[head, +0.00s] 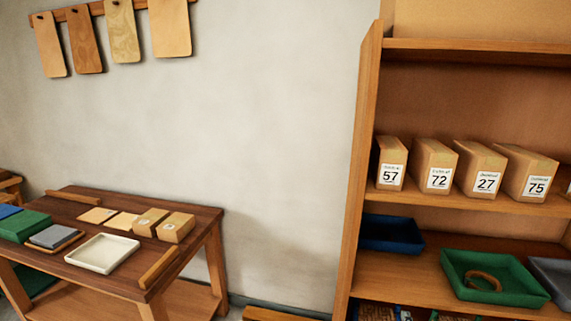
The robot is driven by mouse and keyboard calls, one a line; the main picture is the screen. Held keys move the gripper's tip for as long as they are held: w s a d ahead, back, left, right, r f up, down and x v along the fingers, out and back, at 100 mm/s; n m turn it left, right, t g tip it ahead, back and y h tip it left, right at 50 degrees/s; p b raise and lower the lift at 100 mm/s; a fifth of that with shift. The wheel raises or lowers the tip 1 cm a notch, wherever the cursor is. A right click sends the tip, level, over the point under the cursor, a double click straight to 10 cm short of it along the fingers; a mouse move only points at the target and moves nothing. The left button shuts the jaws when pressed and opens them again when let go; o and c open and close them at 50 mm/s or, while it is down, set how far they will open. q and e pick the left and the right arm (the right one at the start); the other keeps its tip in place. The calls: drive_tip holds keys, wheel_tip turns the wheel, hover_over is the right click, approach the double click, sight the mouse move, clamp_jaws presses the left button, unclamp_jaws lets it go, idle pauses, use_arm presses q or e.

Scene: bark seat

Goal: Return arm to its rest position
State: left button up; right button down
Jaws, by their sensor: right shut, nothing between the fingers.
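I cannot make out either of my grippers or arms in the head view. The view takes in a wooden shelf unit (361,170) on the right and a low wooden table (190,208) on the left. No held object shows.
Boxes labelled 57 (391,165), 72 (434,168), 27 (480,170) and 75 (527,174) stand on the shelf. Below are a blue tray (391,236), a green tray (470,262) holding a brown ring (484,281), and a grey tray (552,275). A white tray (102,254) sits on the table.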

drive_tip(key=s+a+f+n+g+y, duration=0.1)
drive_tip(key=s+f+n+g, duration=0.25)
drive_tip(key=s+f, duration=0.45)
drive_tip(key=s+a+f+n+g+y, duration=0.1)
drive_tip(key=s+a+f+n+g, duration=0.2)
drive_tip(key=f, duration=0.8)
drive_tip(key=s+f+n+g+y, duration=0.1)
drive_tip(key=s+f+n, duration=0.45)
drive_tip(key=f, duration=0.45)
use_arm(q)
drive_tip(key=shift+w+d, duration=0.2)
drive_tip(key=shift+w, duration=0.8)
use_arm(e)
drive_tip(key=s+a+f+n+g, duration=0.1)
drive_tip(key=s+f, duration=0.3)
drive_tip(key=s, duration=0.6)
drive_tip(key=s+a+f+n+g, duration=0.1)
drive_tip(key=s+f+n+g, duration=0.3)
drive_tip(key=s, duration=0.6)
drive_tip(key=s+a+f+n+g, duration=0.1)
drive_tip(key=s+f+n+g, duration=0.2)
drive_tip(key=s, duration=0.7)
wheel_tip(320, 180, down, 2)
drive_tip(key=shift+s+f, duration=0.2)
drive_tip(key=shift+s, duration=0.05)
